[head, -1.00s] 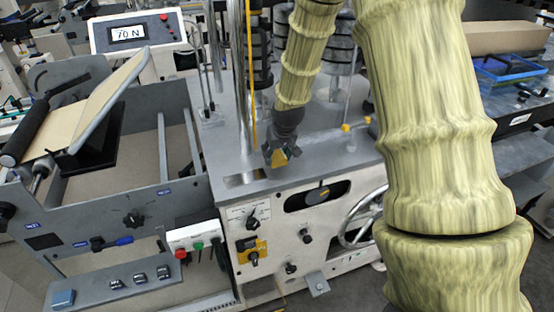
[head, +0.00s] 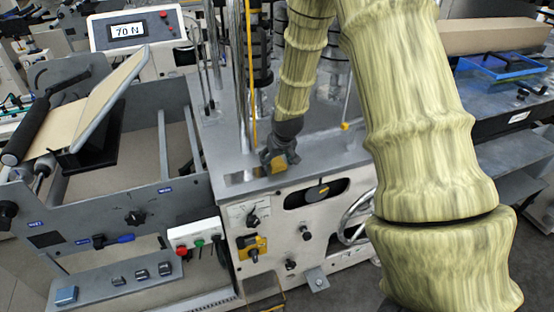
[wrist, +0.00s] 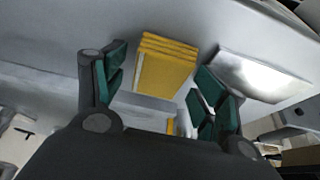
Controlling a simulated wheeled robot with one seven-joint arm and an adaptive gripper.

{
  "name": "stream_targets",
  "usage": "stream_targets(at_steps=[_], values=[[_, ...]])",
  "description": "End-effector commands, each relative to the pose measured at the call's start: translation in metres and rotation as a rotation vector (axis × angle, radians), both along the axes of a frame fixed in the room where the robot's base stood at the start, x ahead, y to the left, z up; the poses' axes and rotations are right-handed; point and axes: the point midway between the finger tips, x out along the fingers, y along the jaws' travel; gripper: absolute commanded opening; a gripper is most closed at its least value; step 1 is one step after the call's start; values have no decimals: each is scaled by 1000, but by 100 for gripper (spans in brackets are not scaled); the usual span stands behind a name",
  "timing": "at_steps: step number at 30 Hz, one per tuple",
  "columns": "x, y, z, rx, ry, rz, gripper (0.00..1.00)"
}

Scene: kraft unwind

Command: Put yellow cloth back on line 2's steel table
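The yellow cloth (wrist: 166,70) is a folded, layered block in the wrist view, lying between and just beyond my fingertips over a grey metal surface. My gripper (wrist: 160,88) is open, its green-padded fingers on either side of the cloth; a gap shows on the left, and contact on the right is unclear. In the head view my gripper (head: 276,160) is low at the front edge of the machine's grey deck (head: 225,150), with a small yellow patch (head: 280,164) at its tip. No label shows which surface is line 2's steel table.
A bright metal plate (wrist: 262,76) lies right of the cloth in the wrist view. Upright rods and a yellow strip (head: 249,75) stand behind my gripper. A handwheel (head: 357,215) is on the front. At right, a dark table (head: 500,95) holds a blue tray (head: 502,64) and a long box.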

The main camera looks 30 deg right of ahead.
Motion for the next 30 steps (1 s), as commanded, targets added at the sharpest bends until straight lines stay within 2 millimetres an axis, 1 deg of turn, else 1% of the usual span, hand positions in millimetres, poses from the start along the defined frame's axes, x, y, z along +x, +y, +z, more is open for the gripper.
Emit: stream_targets(at_steps=[9, 14, 19, 30], values=[[0, 0, 1, 0, 0, 0, 73], [-1, 0, 6, 0, 0, 0, 73], [-6, 2, 19, 0, -1, 0, 73], [-21, 6, 57, -1, -2, 1, 73]])
